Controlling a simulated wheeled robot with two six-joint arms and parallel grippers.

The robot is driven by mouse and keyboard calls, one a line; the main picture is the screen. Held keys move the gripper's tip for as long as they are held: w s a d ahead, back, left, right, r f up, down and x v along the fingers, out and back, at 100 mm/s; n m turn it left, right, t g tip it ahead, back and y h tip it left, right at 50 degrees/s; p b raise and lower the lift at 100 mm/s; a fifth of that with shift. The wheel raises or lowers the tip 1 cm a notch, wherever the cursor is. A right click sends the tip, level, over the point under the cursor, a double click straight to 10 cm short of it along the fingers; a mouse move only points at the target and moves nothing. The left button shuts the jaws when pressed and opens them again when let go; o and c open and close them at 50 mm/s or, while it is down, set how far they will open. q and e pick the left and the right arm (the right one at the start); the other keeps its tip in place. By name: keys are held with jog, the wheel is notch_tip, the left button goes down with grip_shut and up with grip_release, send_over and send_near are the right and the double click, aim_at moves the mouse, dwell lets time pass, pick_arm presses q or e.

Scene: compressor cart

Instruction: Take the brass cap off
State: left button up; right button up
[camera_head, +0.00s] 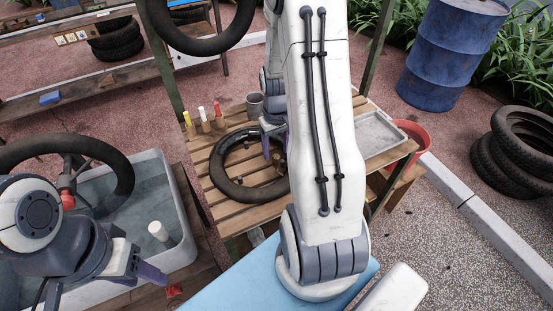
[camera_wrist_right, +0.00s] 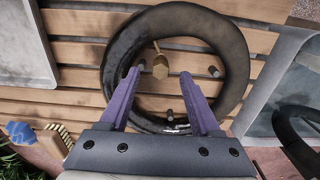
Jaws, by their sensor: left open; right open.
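The brass cap (camera_wrist_right: 160,67) shows in the right wrist view as a small brass piece inside the black tube ring (camera_wrist_right: 232,60), near its inner edge. The tube lies on a slatted wooden bench; it also shows in the head view (camera_head: 222,180). My right gripper (camera_wrist_right: 160,80) is open, with its purple fingers above the ring. The cap appears between the two fingertips and slightly beyond them, with no visible contact. In the head view my right gripper (camera_head: 276,148) is partly hidden by my arm. My left gripper (camera_head: 148,271) is open and empty at lower left.
Dark pegs (camera_wrist_right: 213,71) stand inside the ring. A grey tray (camera_head: 378,132) lies at right. A water trough (camera_head: 184,205) holding a white cylinder (camera_head: 158,231) stands at left.

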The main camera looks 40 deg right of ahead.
aim_at(276, 156)
notch_tip(276, 156, down, 4)
jog(key=shift+r, duration=0.2)
grip_shut()
jog(key=shift+r, duration=0.1)
